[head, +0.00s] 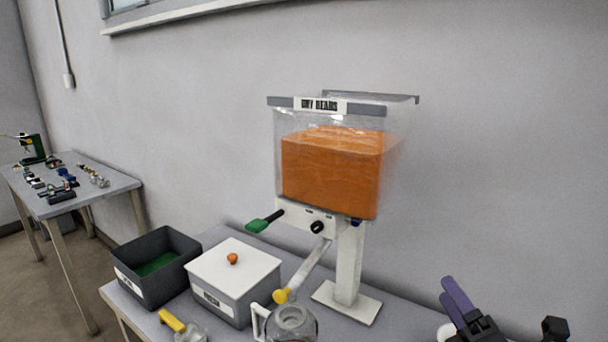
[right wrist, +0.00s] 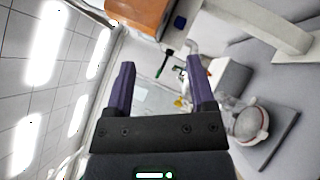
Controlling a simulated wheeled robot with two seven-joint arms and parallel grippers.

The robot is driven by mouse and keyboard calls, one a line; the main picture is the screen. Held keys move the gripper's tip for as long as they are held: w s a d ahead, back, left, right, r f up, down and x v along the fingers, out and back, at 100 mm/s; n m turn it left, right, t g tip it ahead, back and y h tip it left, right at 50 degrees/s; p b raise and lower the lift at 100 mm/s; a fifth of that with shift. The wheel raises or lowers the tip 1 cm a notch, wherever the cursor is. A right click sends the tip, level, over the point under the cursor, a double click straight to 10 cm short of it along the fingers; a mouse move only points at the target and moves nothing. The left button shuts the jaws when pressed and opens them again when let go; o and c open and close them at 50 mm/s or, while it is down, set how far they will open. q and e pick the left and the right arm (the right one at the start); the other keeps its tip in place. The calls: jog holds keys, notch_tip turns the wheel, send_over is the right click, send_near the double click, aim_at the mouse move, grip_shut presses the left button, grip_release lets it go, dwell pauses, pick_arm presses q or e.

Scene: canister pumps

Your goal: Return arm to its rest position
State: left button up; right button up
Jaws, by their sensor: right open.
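My right gripper (right wrist: 160,85) shows in the right wrist view with its two purple fingers spread apart and nothing between them. In the head view part of it (head: 460,305) shows at the lower right, well to the right of the dispenser and apart from it. My left gripper does not show in either view. The dispenser (head: 330,175) is a clear bin of orange contents on a white stand. It has a green-ended lever (head: 258,224) and a spout with a yellow tip (head: 282,296). A glass jug (head: 292,325) stands below the spout tip.
A white lidded box (head: 235,280) with an orange knob and a dark open bin (head: 157,265) stand left of the dispenser. A yellow-handled item (head: 174,320) lies in front of them. A side table (head: 75,186) with small items stands far left. A wall is behind.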

jog(key=s+a+f+m+g+h, duration=0.1)
jog(key=s+f+m+g+h, duration=1)
jog(key=f+m, duration=0.9)
jog(key=s+a+f+m+g+y, duration=0.1)
jog(key=s+a+m+g+y, duration=0.15)
jog(key=s, duration=0.35)
jog(key=s+a+f+m+g+y, duration=0.1)
jog(key=s+a+m+g+y, duration=0.1)
jog(key=s+g, duration=0.35)
jog(key=s+f, duration=0.3)
jog(key=f, duration=0.6)
jog(key=s+f, duration=0.2)
jog(key=f, duration=0.8)
jog(key=s+d+f+n+g, duration=0.1)
jog(key=s+d+f, duration=0.2)
jog(key=s+f, duration=0.6)
jog(key=s, duration=0.4)
jog(key=shift+f, duration=0.15)
